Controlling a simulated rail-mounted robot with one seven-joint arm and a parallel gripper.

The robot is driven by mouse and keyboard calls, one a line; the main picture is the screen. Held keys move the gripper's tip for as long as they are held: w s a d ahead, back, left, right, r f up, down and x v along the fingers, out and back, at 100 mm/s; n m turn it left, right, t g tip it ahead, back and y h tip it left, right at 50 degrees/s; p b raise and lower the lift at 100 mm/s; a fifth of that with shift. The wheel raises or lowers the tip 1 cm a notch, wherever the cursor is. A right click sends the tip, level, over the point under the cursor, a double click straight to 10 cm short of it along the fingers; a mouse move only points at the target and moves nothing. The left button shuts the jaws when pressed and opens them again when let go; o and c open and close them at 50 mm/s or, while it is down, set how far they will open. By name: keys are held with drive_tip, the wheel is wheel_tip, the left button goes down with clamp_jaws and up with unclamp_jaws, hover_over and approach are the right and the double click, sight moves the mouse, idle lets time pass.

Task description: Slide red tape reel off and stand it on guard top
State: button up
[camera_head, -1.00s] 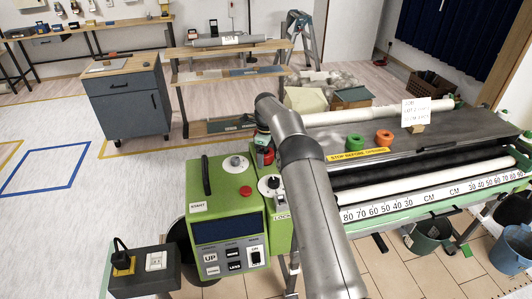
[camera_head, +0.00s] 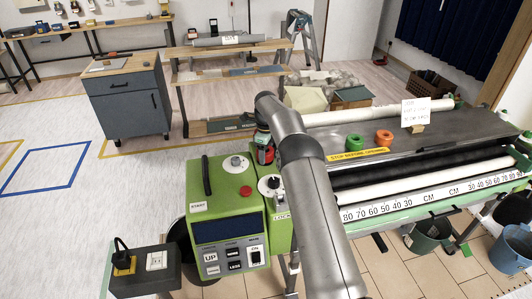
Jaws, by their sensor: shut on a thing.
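My gripper (camera_head: 263,143) is at the left end of the machine, just above the green control unit, and partly hidden behind my own arm. It is shut on the red tape reel (camera_head: 266,156), of which only a small red part shows. Whether the reel is still around a spindle cannot be told from this view. The dark grey guard top (camera_head: 455,132) lies to the right, with a yellow warning strip (camera_head: 357,155) on its front left edge. A green reel (camera_head: 354,142) and an orange reel (camera_head: 384,137) rest on it.
The green control unit (camera_head: 228,215) with knobs and a black handle stands below my gripper. A white sign (camera_head: 415,112) stands at the guard's back edge, before a long white roll (camera_head: 340,116).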

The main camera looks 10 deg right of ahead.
drive_tip(key=shift+r+p, duration=1.9)
drive_tip(key=shift+r, duration=1.15)
drive_tip(key=shift+r+p, duration=1)
drive_tip(key=shift+r, duration=1)
drive_tip(key=s+f+n+b, duration=0.3)
drive_tip(key=s+n+b, duration=0.1)
drive_tip(key=s+n, duration=2)
drive_tip(key=shift+s+a+b, duration=0.15)
drive_tip(key=shift+s+b, duration=0.25)
drive_tip(key=shift+s, duration=0.45)
